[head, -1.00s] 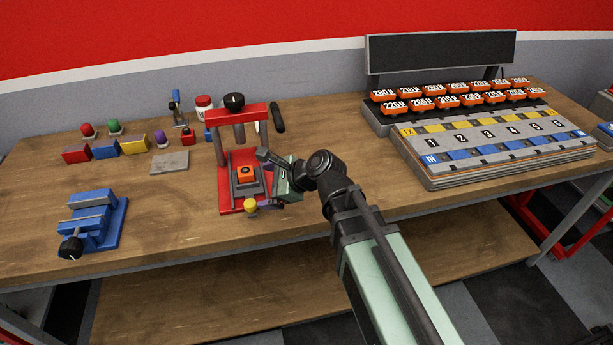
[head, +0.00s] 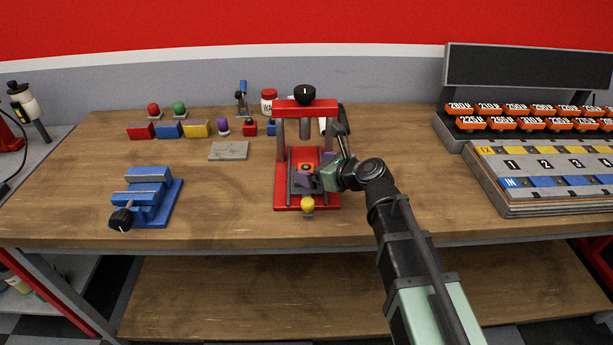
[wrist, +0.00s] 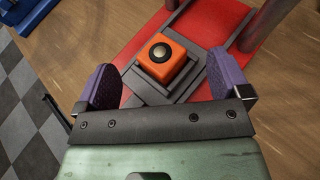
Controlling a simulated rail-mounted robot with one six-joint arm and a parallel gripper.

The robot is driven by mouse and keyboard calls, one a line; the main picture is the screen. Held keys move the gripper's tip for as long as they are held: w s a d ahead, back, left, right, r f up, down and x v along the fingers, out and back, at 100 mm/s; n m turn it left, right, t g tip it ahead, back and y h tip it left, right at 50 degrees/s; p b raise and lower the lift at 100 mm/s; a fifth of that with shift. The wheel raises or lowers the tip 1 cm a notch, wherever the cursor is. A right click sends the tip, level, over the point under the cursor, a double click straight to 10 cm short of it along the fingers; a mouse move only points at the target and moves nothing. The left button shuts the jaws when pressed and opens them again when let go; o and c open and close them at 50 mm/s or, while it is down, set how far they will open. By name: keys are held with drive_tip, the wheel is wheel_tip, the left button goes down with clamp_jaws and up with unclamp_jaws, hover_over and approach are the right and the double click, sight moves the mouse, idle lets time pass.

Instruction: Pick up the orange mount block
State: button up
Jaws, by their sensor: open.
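The orange mount block (head: 306,167) sits on a grey seat in the base of the red press (head: 304,104). In the wrist view the block (wrist: 166,58) is an orange cube with a round dark button on its top. In the wrist view my gripper (wrist: 165,78) is open. Its purple pads stand apart on either side of the block's line, with the block ahead of them and not touched.
The press posts rise close to the block, and a yellow knob (head: 308,204) sits at its front. A blue vise (head: 147,198) stands to the left, a grey plate (head: 229,151) behind it. A rack of orange labelled blocks (head: 515,118) is at the right. Bare tabletop lies between.

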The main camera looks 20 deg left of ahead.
sight(307, 167)
drive_tip(key=x, duration=0.3)
drive_tip(key=shift+f+b, duration=0.15)
drive_tip(key=shift+b, duration=0.2)
drive_tip(key=c, duration=1.2)
wheel_tip(307, 167, up, 20)
drive_tip(key=p, duration=2)
